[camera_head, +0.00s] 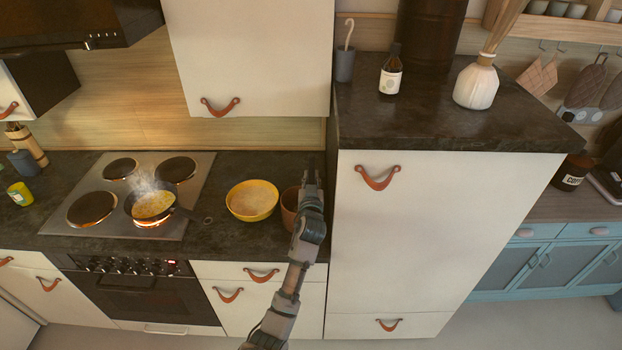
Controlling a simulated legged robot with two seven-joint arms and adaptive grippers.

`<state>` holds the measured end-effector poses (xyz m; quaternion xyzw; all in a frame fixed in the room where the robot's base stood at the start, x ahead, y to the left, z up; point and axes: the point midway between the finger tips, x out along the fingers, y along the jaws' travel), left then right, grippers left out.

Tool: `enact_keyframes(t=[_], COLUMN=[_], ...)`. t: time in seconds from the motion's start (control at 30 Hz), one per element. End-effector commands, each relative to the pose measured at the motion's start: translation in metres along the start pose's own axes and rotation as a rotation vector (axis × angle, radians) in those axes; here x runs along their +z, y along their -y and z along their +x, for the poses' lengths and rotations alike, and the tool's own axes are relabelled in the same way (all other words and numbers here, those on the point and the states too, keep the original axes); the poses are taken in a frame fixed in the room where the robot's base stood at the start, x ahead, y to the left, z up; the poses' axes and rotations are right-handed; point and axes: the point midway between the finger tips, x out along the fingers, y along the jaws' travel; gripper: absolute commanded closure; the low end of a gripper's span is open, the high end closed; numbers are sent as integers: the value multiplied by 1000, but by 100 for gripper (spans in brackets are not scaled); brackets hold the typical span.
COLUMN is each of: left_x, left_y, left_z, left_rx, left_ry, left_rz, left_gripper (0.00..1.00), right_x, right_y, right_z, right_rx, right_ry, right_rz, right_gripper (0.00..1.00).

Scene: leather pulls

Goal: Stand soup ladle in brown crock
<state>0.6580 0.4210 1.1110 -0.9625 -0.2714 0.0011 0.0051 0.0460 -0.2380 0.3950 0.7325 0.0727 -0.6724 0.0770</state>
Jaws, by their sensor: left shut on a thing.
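The brown crock (289,204) stands on the dark counter right of the stove. Its right part is hidden behind my left gripper. My left gripper (312,178) is over the counter, just right of the crock, close to the tall cabinet's side. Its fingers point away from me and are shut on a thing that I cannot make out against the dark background. I cannot pick out the soup ladle clearly. My right gripper is not in view.
A yellow bowl (252,200) stands left of the crock. A pan (151,205) steams on the stove (118,228). The tall white cabinet (420,240) blocks the right side. On its top are a grey cup with a white hooked thing (345,65), a bottle (391,75) and a vase (476,86).

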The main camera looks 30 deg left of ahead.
Motion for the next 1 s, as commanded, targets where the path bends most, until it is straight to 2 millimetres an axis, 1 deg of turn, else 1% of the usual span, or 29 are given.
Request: enact_keyframes(t=[0.37, 0.4, 0.47, 0.5, 0.53, 0.83, 0.93, 1.0], left_x=[2, 2, 2, 2, 2, 3, 4, 4], left_y=[1, 1, 1, 1, 1, 1, 0, 0], left_z=[0, 1, 1, 1, 1, -1, -9, -20], left_rx=[0, 0, 0, 0, 0, 0, 1, 2], left_ry=[-1, -1, -1, -1, -1, 1, 1, 1], left_rz=[-1, -1, -1, -1, -1, -1, -1, -2], left_gripper=[100, 78, 63, 53, 51, 51, 51, 51], right_x=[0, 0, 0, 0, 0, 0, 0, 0], right_y=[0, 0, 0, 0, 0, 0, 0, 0], right_z=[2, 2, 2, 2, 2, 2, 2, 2], right_rx=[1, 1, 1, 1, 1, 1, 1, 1], right_ry=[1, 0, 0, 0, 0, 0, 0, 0], right_rz=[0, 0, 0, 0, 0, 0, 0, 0], right_gripper=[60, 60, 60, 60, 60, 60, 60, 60])
